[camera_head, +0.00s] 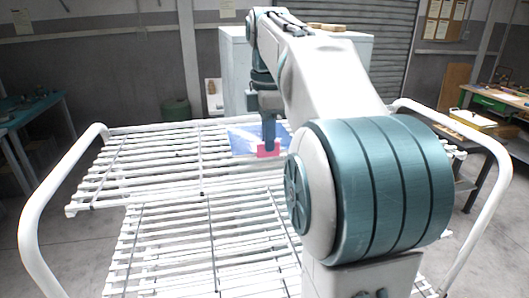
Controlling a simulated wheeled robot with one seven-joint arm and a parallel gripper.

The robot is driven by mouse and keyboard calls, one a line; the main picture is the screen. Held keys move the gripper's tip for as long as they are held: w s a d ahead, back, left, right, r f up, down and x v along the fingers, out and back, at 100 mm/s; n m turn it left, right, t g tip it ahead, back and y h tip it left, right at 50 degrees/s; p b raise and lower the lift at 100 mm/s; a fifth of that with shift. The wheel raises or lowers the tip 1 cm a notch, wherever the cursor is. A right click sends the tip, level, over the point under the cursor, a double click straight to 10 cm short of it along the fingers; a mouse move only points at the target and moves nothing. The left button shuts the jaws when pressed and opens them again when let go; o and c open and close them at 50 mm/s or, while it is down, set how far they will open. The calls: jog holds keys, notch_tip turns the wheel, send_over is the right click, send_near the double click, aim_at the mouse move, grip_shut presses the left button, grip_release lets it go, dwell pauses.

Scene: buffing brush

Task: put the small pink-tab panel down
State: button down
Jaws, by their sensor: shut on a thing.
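The small panel (243,139) is a blue sheet with a pink tab (268,150) on its near edge. It is in the middle of the head view, over the far part of the white slatted rack (160,160). My gripper (269,147) points down at the pink tab and is shut on it. The fingertips are small, and the arm hides the panel's right part. I cannot tell whether the panel touches the slats or hangs just above them.
White curved rails (62,170) rise at both sides of the rack. The near slats are bare. A pale cabinet (235,70) stands behind the rack. A blue-green table (30,112) is at the left, and a workbench (495,104) at the right.

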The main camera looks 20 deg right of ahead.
aim_at(264, 156)
jog(key=shift+w+a+f, duration=0.25)
jog(key=shift+a+f, duration=0.15)
jog(key=shift+f, duration=1.85)
jog(key=shift+f, duration=0.15)
jog(key=c, duration=1.5)
grip_release()
notch_tip(264, 156, up, 12)
jog(key=shift+r+p, duration=0.15)
jog(key=shift+p, duration=0.35)
